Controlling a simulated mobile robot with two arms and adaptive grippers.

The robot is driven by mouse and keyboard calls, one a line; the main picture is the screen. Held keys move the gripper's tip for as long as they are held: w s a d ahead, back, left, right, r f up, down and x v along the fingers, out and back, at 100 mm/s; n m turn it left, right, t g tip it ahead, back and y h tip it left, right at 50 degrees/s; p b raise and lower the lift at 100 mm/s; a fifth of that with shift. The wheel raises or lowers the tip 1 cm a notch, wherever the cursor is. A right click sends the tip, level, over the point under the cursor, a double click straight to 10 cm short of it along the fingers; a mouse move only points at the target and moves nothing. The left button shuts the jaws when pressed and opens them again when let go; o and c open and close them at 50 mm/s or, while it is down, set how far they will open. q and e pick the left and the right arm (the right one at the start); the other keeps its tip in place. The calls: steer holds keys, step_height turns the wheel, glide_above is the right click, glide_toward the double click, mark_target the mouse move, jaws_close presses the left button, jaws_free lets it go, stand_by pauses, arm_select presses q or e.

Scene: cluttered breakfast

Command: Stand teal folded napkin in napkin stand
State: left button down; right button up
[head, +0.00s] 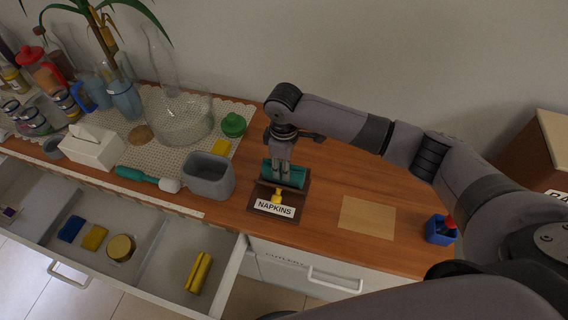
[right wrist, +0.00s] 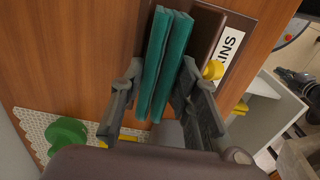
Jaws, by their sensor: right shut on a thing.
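The teal folded napkin (head: 286,173) stands on edge at the napkin stand (head: 288,216), a dark brown holder with a "NAPKINS" label and a yellow knob on its front. My right gripper (head: 282,160) is over the stand, shut on the napkin from above. In the right wrist view the napkin (right wrist: 165,65) shows as two upright teal layers between the fingers (right wrist: 155,95), beside the brown wall of the stand (right wrist: 207,35). Whether its lower edge rests on the stand's floor is hidden. My left gripper is not in view.
A grey container (head: 208,178) stands just left of the stand. A tissue box (head: 92,147), glass jug (head: 183,118) and green lidded item (head: 233,125) are further left. An open drawer (head: 140,235) lies in front. Bare wood and a light square mat (head: 367,219) are to the right.

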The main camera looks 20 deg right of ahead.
steer(key=o, duration=1.1)
steer(key=shift+o, duration=0.2)
step_height(320, 180, up, 12)
steer(key=b, duration=0.2)
steer(key=shift+r, duration=0.15)
steer(key=shift+s, duration=0.1)
